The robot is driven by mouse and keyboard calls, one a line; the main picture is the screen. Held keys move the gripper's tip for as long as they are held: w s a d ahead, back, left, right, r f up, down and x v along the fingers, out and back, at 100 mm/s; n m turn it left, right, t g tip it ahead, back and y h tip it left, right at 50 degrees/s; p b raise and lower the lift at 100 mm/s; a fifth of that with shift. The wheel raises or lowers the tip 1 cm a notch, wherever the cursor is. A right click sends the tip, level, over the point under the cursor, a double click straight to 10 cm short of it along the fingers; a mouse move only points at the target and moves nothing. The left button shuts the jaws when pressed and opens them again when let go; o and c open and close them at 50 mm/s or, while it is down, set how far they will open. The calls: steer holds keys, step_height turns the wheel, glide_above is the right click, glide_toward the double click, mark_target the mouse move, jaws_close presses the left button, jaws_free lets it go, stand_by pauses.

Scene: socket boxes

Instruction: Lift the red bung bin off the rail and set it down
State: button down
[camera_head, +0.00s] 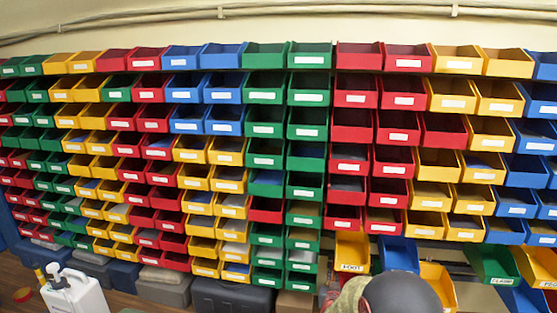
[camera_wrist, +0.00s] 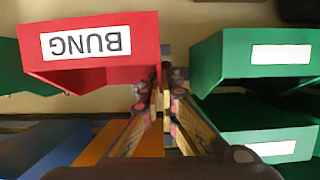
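The red bung bin (camera_wrist: 100,75) is at the upper left of the wrist view. Its white label reads BUNG upside down. My gripper (camera_wrist: 165,82) is in the middle of that view, with its fingertips close together at the bin's right edge. I cannot tell whether they clamp its wall or only stand beside it. Whether the bin is still on its rail is not clear. In the head view my gripper is hidden, and I cannot make out the bung bin.
In the wrist view, green bins (camera_wrist: 250,60) stand close to the right, and blue and orange surfaces lie below. In the head view, a yellow bin (camera_head: 352,251), a blue bin (camera_head: 398,253) and a green bin (camera_head: 492,264) hang low right. A white bottle (camera_head: 75,296) stands at lower left.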

steer(key=shift+r, duration=0.15)
steer(key=shift+r+p, duration=0.45)
steer(key=shift+r, duration=0.6)
steer(key=shift+s, duration=0.1)
steer(key=s+a, duration=0.2)
steer(key=s, duration=0.7)
steer(key=shift+s+r, duration=0.2)
steer(key=shift+s, duration=0.1)
stand_by(0.5)
